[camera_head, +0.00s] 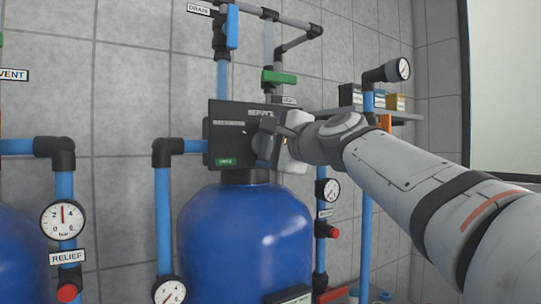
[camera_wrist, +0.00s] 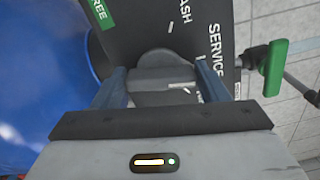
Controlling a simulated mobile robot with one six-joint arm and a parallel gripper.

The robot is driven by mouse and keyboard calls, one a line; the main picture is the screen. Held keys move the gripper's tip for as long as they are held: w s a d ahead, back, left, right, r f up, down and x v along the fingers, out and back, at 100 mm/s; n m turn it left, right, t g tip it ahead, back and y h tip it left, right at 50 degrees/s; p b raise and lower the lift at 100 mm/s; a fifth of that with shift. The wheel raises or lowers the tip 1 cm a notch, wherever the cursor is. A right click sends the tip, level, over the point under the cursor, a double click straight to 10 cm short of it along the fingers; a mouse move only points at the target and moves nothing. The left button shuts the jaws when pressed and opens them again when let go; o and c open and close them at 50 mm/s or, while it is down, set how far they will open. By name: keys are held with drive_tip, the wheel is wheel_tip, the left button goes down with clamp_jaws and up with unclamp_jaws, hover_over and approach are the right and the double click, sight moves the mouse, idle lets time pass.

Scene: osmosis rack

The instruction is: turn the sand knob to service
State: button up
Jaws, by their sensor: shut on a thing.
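The sand knob (camera_wrist: 160,72) is a grey round knob on the dark valve head (camera_head: 228,130). In the wrist view my gripper (camera_wrist: 162,85) has one finger on each side of the knob and is shut on it. The panel around it carries a green label ending in "REE", a word ending in "ASH", and "SERVICE" to the upper right. A short white mark shows at the knob's right; I cannot tell for sure which label it points at. In the head view my gripper (camera_head: 274,142) is against the front of the valve head and hides the knob.
The blue tank (camera_head: 245,235) stands below the valve head. A green valve handle (camera_head: 280,77) is above it and also shows in the wrist view (camera_wrist: 275,68). Pipes with a gauge (camera_head: 328,190) run at the right, near my arm. A shelf with boxes is behind.

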drive_tip(key=shift+f+n+b, duration=0.2)
drive_tip(key=shift+n+b, duration=0.5)
drive_tip(key=shift+n, duration=0.4)
drive_tip(key=o, duration=1)
drive_tip(key=shift+r, duration=0.1)
drive_tip(key=shift+c, duration=0.2)
drive_tip(key=b+v, duration=0.2)
drive_tip(key=v, duration=0.5)
drive_tip(key=shift+s+d, duration=0.25)
drive_tip(key=shift+s, duration=0.1)
